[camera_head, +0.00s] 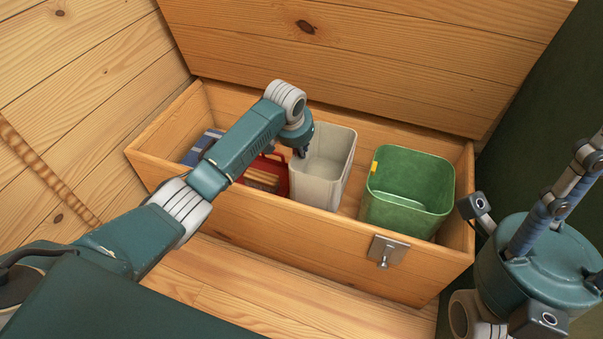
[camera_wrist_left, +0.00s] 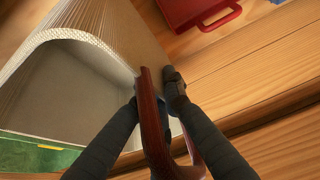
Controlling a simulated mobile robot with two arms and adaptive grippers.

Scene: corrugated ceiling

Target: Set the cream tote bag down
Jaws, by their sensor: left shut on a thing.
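The cream tote bag (camera_head: 322,180) is upright and open-topped in the head view, within the wooden chest. In the left wrist view, its woven side and pale inside (camera_wrist_left: 75,90) fill the left. My left gripper (camera_head: 303,150) is at the bag's left rim in the head view. In the left wrist view, the gripper (camera_wrist_left: 154,95) is shut on the bag's reddish-brown handle (camera_wrist_left: 150,125). The bag's base is hidden by the chest's front wall, so I cannot tell whether it touches the floor. My right gripper does not show.
The wooden chest (camera_head: 300,237) stands open, its lid (camera_head: 370,60) raised behind. A green bin (camera_head: 400,205) stands right of the bag. A red item (camera_head: 270,172) and a blue item (camera_head: 200,150) lie left. The red item also shows in the left wrist view (camera_wrist_left: 195,12).

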